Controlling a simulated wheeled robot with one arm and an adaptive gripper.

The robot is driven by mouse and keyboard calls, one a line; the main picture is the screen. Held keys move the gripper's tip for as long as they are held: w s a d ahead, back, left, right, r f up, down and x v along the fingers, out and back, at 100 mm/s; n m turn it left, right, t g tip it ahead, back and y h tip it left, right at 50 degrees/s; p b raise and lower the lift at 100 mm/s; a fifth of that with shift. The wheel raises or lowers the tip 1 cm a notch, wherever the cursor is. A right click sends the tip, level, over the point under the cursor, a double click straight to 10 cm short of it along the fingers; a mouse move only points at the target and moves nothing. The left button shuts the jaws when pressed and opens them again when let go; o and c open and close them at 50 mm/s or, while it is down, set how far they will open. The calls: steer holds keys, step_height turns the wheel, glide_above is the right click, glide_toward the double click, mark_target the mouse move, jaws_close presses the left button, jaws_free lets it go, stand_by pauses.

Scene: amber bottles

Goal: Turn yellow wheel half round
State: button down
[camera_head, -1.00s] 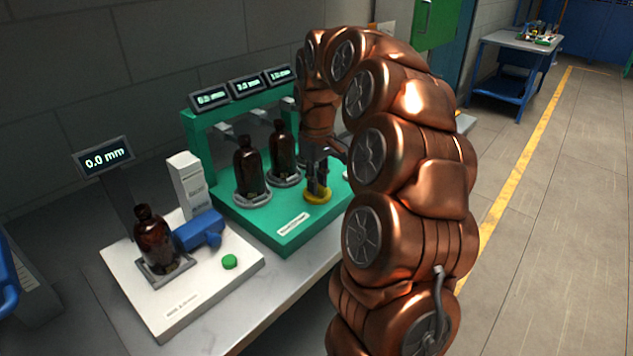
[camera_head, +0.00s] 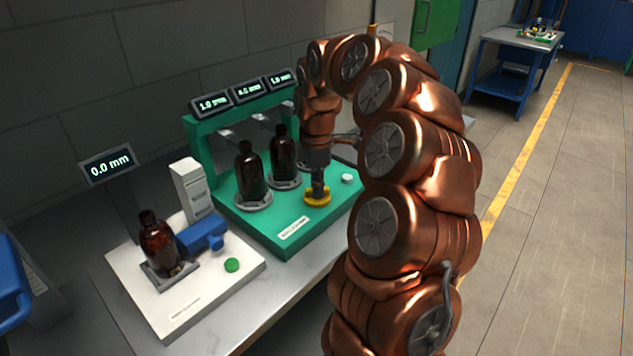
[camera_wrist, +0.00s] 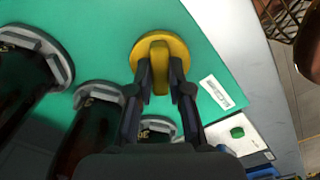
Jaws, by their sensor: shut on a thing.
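The yellow wheel (camera_head: 317,197) lies on the green fixture base (camera_head: 262,230), near its front right. In the wrist view the yellow wheel (camera_wrist: 176,47) shows as a round disc with a raised bar across its middle. My gripper (camera_head: 318,188) points down at the wheel from above. In the wrist view my gripper (camera_wrist: 160,80) has one finger on each side of the raised bar and is shut on it. The fingers hide part of the bar's sides.
Amber bottles (camera_head: 250,172) stand in grey holders on the fixture, left of my gripper. Displays (camera_head: 246,91) top the green frame. A white station (camera_head: 200,285) with another amber bottle (camera_head: 157,240), a blue clamp (camera_head: 203,233) and a green button (camera_head: 232,265) stands front left.

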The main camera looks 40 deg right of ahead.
steer(key=n+p, duration=0.2)
steer(key=n, duration=0.2)
steer(key=shift+r, duration=0.1)
steer(key=shift+n+p, duration=0.6)
steer(key=shift+n, duration=1.2)
steer(key=c, duration=1.1)
jaws_free()
step_height(320, 180, up, 12)
steer(key=shift+f, duration=0.1)
